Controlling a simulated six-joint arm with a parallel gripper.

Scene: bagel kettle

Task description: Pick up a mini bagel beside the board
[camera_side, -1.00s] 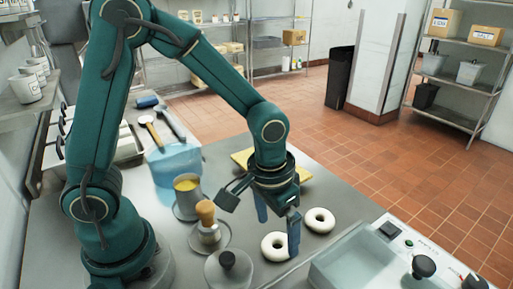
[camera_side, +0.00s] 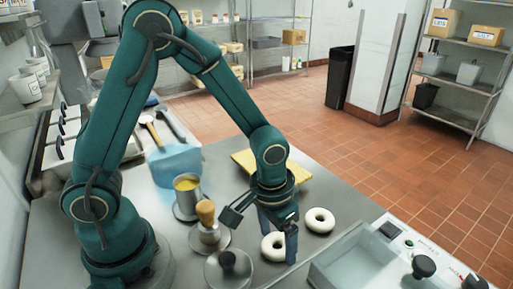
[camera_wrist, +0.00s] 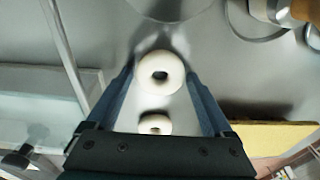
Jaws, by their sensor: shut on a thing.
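My gripper (camera_side: 278,247) points down at the steel counter, its two blue fingers on opposite sides of a white mini bagel (camera_side: 269,254). In the wrist view the gripper (camera_wrist: 161,72) is shut on this bagel (camera_wrist: 158,61), with a fingertip against each side. The bagel lies flat, at or very near the counter. A second white bagel (camera_side: 319,230) lies flat to the right of the gripper. It also shows in the wrist view (camera_wrist: 155,117), lower in the picture. The yellow board (camera_side: 243,160) is behind the gripper, partly hidden by my arm.
A clear-walled basin (camera_side: 345,262) with a control panel stands at the front right. Close left of the gripper are a wooden-handled tool (camera_side: 207,212), a round lid with a black knob (camera_side: 228,262) and a metal cup of yellow contents (camera_side: 187,188). Bare counter lies behind the second bagel.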

